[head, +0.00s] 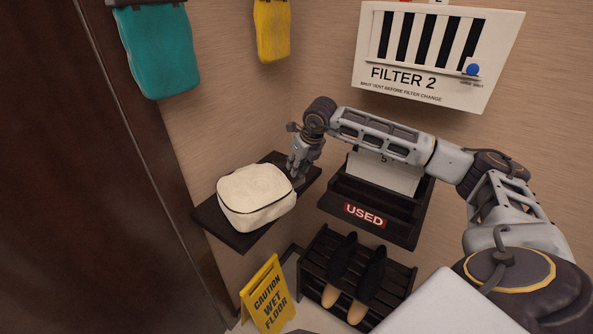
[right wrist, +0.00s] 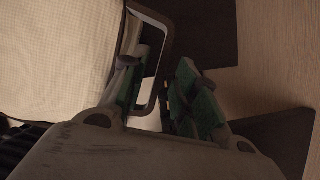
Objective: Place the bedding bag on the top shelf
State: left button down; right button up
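The bedding bag (head: 255,196) is a cream, box-like bag with dark piping. It rests on a dark wall shelf (head: 223,226) left of centre in the head view. My right gripper (head: 297,171) is at the bag's right rear side, pointing down. In the right wrist view, the bag's pale fabric (right wrist: 55,55) fills the left, and a grey-brown handle loop (right wrist: 165,58) reaches between the green-padded fingers of the right gripper (right wrist: 162,98). The fingers stand apart, with a gap around the strap; firm contact is not visible. My left gripper is out of view.
A dark holder labelled USED (head: 365,214) is right of the shelf. Below are a slatted rack (head: 395,290) with dark shoes and a yellow wet-floor sign (head: 267,297). A FILTER 2 panel (head: 490,60) and teal (head: 157,52) and yellow (head: 272,30) hanging items are above.

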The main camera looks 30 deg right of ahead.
jog(key=v, duration=0.7)
jog(key=shift+d+r+b, duration=0.1)
jog(key=shift+r+b, duration=0.15)
jog(key=shift+b, duration=0.15)
jog(key=shift+s+r, duration=0.35)
jog(key=shift+r, duration=0.2)
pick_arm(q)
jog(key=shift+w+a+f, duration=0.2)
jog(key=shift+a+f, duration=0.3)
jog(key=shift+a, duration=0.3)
pick_arm(e)
jog(key=shift+r, duration=0.2)
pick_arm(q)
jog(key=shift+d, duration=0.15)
pick_arm(e)
jog(key=shift+o, duration=0.4)
